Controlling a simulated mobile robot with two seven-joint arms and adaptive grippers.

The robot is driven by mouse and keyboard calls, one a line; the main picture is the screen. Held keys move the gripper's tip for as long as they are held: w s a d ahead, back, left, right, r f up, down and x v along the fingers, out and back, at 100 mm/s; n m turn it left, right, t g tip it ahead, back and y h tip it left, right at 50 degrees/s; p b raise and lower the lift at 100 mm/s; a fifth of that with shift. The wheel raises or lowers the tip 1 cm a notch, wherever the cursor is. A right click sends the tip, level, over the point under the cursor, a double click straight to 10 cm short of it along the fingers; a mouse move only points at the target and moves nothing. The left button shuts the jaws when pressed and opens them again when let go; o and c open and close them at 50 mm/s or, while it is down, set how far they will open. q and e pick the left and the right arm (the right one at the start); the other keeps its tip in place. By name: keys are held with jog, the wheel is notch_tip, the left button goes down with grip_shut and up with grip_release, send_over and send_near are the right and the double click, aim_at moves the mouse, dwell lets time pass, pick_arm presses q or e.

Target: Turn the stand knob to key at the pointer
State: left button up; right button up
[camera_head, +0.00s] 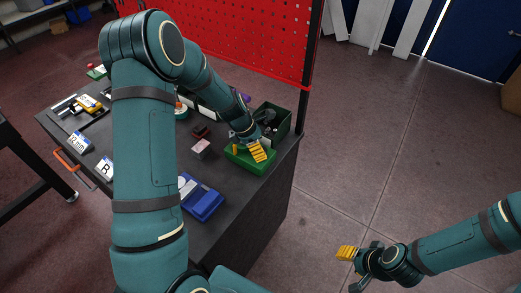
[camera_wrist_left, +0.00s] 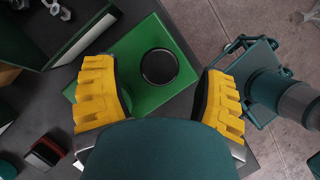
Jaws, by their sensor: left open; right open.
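The green stand (camera_head: 240,163) sits near the right edge of the dark table. In the left wrist view the green stand (camera_wrist_left: 140,48) shows its flat top with a round black knob (camera_wrist_left: 159,66). My left gripper (camera_head: 257,151) is over the stand. It is open in the left wrist view (camera_wrist_left: 162,95), with one yellow fingertip on either side of the knob and visible gaps to it. The knob is hidden by the gripper in the head view. No pointer or key mark can be made out. My right gripper (camera_head: 352,268) is open and empty, over the floor beyond the table.
A dark green bin (camera_head: 285,128) with items stands just behind the stand. A small pinkish box (camera_head: 201,149), a blue device (camera_head: 205,206) and labelled cards (camera_head: 76,140) are on the table (camera_head: 240,210). A red pegboard (camera_head: 240,35) rises behind. Floor at right is clear.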

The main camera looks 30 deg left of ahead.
pick_arm(q)
jog(key=shift+x, duration=0.85)
jog(key=c, duration=1.2)
jog(key=shift+c, duration=0.2)
